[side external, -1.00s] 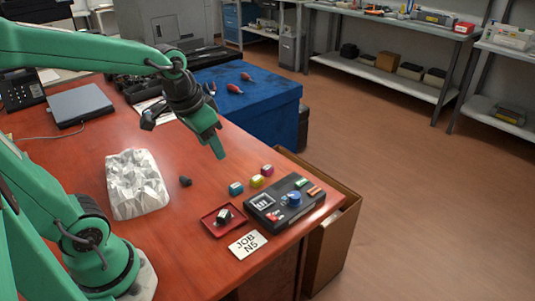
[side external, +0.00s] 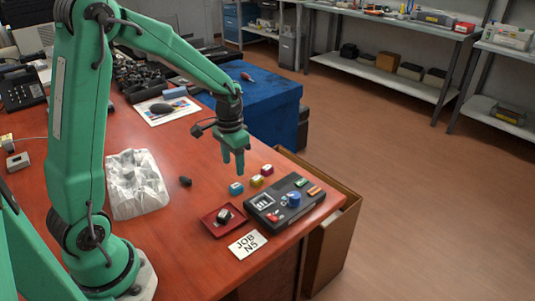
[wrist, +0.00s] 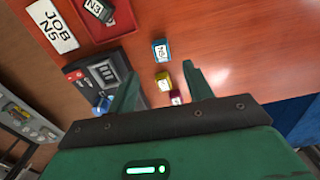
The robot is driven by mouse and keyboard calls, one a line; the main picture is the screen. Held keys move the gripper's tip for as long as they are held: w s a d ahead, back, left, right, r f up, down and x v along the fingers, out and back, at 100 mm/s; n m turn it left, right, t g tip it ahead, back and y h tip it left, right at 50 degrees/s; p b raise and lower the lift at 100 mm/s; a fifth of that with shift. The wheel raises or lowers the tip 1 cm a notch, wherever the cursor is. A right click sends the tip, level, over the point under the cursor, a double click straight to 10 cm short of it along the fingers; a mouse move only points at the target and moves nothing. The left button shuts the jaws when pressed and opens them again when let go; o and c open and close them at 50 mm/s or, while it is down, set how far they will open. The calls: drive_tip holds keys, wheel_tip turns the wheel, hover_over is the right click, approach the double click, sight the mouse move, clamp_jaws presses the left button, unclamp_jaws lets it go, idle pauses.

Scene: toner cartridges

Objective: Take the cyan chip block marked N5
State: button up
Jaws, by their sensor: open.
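The cyan chip block (side external: 236,188) stands on the red desk beside the yellow block (side external: 256,181) and the magenta block (side external: 267,170). In the wrist view the cyan block (wrist: 161,50) has a small white label that seems to read N5. My gripper (side external: 232,168) points down above the desk, just above and behind the cyan block in the side view. It is open and empty. In the wrist view its fingers (wrist: 160,82) are spread, with the yellow block (wrist: 163,82) and magenta block (wrist: 176,97) seen between them. The cyan block lies beyond the fingertips.
A black device (side external: 268,210) with a blue knob stands near the desk's right edge. A red tray (side external: 210,232) holds a black block (wrist: 98,8) marked N3. A card (side external: 247,244) reads JOB N5. A crumpled white object (side external: 135,185) and a small dark object (side external: 185,181) lie left.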

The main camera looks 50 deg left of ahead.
sight(236, 186)
drive_tip(key=shift+a+f, duration=0.1)
drive_tip(key=shift+f, duration=1.4)
drive_tip(key=shift+w+f, duration=0.2)
drive_tip(key=shift+f, duration=2.4)
drive_tip(key=shift+c, duration=0.4)
drive_tip(key=c, duration=1)
